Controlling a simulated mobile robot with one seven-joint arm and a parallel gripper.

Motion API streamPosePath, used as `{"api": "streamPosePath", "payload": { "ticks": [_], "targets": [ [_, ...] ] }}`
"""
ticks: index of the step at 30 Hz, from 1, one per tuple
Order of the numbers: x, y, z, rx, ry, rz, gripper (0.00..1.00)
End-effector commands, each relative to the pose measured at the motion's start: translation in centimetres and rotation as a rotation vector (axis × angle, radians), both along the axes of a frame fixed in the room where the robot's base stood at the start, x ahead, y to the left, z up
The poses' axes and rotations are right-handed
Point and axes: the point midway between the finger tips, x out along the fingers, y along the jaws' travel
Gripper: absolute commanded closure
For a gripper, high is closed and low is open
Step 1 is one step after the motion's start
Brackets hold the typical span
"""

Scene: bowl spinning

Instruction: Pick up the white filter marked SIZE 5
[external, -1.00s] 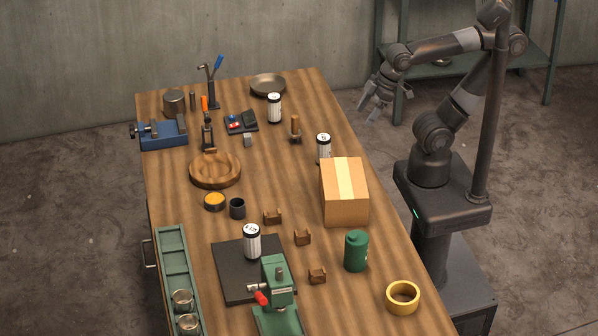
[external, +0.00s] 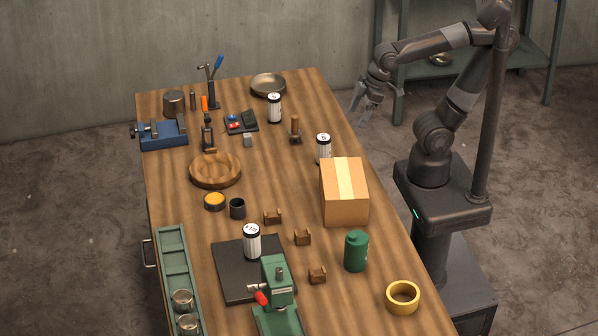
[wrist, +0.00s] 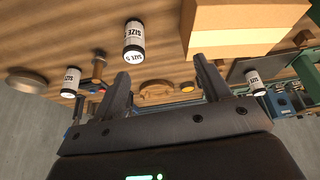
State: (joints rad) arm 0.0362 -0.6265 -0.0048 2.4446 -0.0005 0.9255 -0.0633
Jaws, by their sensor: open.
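A white filter with black ends (external: 323,145) stands upright on the wooden table, just behind the cardboard box and partly hidden by it. In the wrist view its label reads SIZE 5 (wrist: 133,40). A similar white filter (external: 274,108) stands near the pan at the back; it also shows in the wrist view (wrist: 70,82), its number unclear. A third (external: 252,241) stands on the black mat and shows at right in the wrist view (wrist: 254,82). My gripper (external: 364,108) is open and empty, off the table's right edge; its fingers (wrist: 162,70) are apart.
The cardboard box (external: 345,195) stands close to the SIZE 5 filter. A wooden-handled tool (external: 295,130) stands to its left. The table behind the filter, toward the right edge, is clear.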

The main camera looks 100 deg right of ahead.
Motion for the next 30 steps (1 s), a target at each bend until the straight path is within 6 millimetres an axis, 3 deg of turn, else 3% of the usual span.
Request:
{"api": "streamPosePath", "payload": {
  "ticks": [9,15,23,30],
  "targets": [
    [5.4,-3.5,-3.2,-0.020,0.228,0.043,0.30],
    [7.8,-5.6,-5.6,-0.013,0.342,0.074,0.30],
    [8.9,-6.8,-7.4,-0.005,0.400,0.093,0.30],
    [9.0,-6.8,-11.0,-0.004,0.402,0.094,0.30]
  ]
}}
